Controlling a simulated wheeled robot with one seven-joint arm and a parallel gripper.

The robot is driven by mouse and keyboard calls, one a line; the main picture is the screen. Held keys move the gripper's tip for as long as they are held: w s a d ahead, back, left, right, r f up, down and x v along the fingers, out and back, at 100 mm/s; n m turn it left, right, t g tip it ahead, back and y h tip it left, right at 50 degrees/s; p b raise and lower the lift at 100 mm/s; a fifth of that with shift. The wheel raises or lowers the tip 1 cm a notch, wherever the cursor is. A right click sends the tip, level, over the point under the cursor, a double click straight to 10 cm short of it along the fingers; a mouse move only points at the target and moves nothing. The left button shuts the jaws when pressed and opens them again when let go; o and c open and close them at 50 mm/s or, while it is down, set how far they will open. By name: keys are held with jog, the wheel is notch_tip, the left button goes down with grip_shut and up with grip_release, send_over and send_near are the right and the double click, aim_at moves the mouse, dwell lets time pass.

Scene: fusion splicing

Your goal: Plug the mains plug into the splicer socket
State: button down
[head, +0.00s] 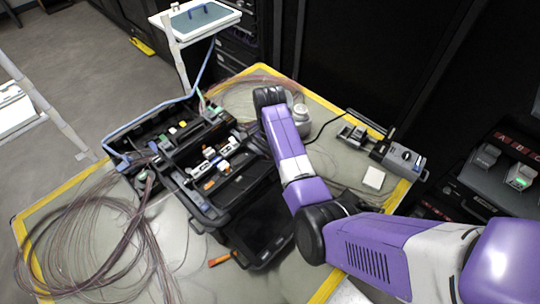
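A black open case (190,215) with trays and several small tools stands on the table, left of my arm. A grey and black device (403,158) sits at the table's right corner; I cannot tell whether it is the splicer. A dark cable (327,127) runs on the table between my forearm and that device. I cannot make out the mains plug or the socket. My purple and white arm reaches from the lower right over the case's right side. Its far visible end is a dark joint near the case's back right corner.
The table (395,190) has a yellow edge. Loose thin fibre coils (60,235) cover its left part. A white block (374,178) and a silver container (301,117) lie right of my forearm. Dark racks (370,50) stand behind. A tray stand (195,18) rises at the back.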

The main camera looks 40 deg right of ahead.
jog(key=shift+a, duration=0.15)
jog(key=c, duration=1.2)
grip_release()
jog(key=shift+r, duration=0.1)
notch_tip(320, 180, up, 8)
jog(key=shift+f+b, duration=0.15)
jog(key=shift+b, duration=0.15)
